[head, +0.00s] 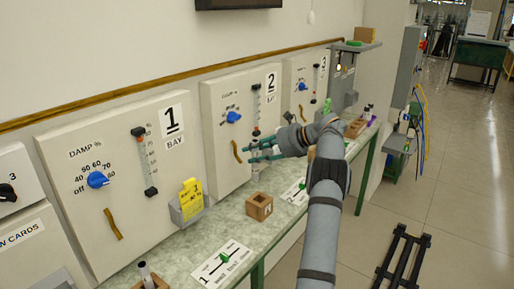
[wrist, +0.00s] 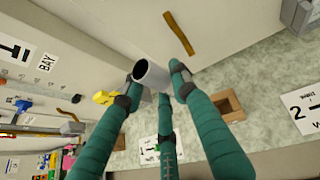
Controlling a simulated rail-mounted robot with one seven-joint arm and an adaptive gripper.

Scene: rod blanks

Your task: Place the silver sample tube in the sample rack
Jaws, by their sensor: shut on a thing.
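My gripper (head: 262,153) is in front of the bay 2 panel, above the bench. In the wrist view its teal fingers (wrist: 155,88) are closed around the silver sample tube (wrist: 151,74), whose open round end faces the camera. A wooden rack block (head: 259,207) with a square opening stands on the bench below and in front of the gripper. It also shows right of the fingers in the wrist view (wrist: 229,106), apart from the tube. Its opening looks empty.
Another wooden block (head: 150,284) at the lower left holds a tube (head: 145,270). A further block (head: 355,128) stands at the far right end. A yellow card holder (head: 190,200) hangs left of the gripper. Numbered cards (head: 222,262) lie along the bench's front edge.

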